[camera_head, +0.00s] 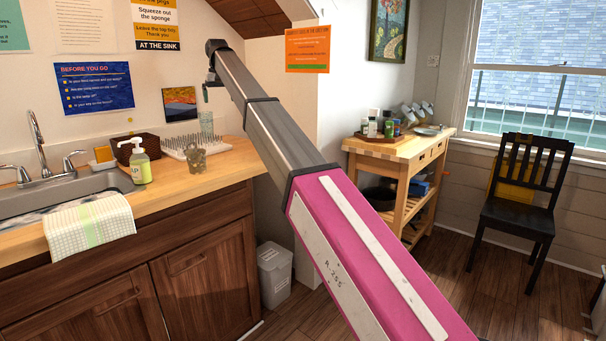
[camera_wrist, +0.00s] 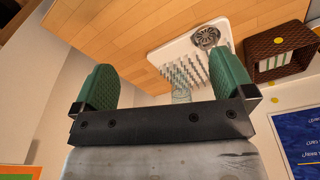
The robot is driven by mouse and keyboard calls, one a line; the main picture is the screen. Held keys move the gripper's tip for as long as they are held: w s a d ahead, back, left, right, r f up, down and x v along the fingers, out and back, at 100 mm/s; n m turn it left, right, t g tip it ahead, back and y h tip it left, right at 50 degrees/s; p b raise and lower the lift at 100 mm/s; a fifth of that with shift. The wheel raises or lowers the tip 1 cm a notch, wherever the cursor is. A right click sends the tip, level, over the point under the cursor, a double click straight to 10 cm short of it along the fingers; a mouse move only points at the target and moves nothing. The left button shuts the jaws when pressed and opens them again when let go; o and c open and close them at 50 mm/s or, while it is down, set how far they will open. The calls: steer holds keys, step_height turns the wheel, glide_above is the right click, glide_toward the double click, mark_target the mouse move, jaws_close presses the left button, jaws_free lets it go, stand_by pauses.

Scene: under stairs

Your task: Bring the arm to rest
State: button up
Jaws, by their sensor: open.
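My arm stretches from the lower right of the head view up to the back wall above the counter. My gripper (camera_head: 208,92) is at its far end, small and partly hidden by the wrist, over the back of the counter near the drying rack. In the wrist view my gripper (camera_wrist: 163,65) shows two green fingers spread wide apart with nothing held between them. The wooden counter (camera_wrist: 150,30) and the white drying rack (camera_wrist: 172,52) lie beyond the fingers. A clear glass (camera_wrist: 181,96) is partly hidden behind the gripper's dark bar.
A wooden cart (camera_head: 395,149) and black chair (camera_head: 519,205) stand right. Floor between them is clear.

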steer(key=s+d+f+m, duration=0.1)
steer(key=s+d+f, duration=0.2)
steer(key=d+f, duration=0.8)
steer(key=s+d+f+m, duration=0.1)
steer(key=s+d+f, duration=0.2)
steer(key=d+f, duration=0.75)
steer(key=s+d+f, duration=0.3)
steer(key=d+f, duration=0.3)
steer(key=f, duration=1)
steer(key=s+d+f+m, duration=0.1)
steer(key=s+d+f, duration=1.1)
steer(key=s, duration=0.2)
steer(key=s+d+f+m+g, duration=0.1)
steer(key=s+d+f+m, duration=0.1)
steer(key=s+d+f, duration=1)
steer(key=s, duration=0.3)
steer(key=shift+s+f+h, duration=0.2)
steer(key=shift+f+h, duration=0.1)
steer(key=shift+f, duration=0.1)
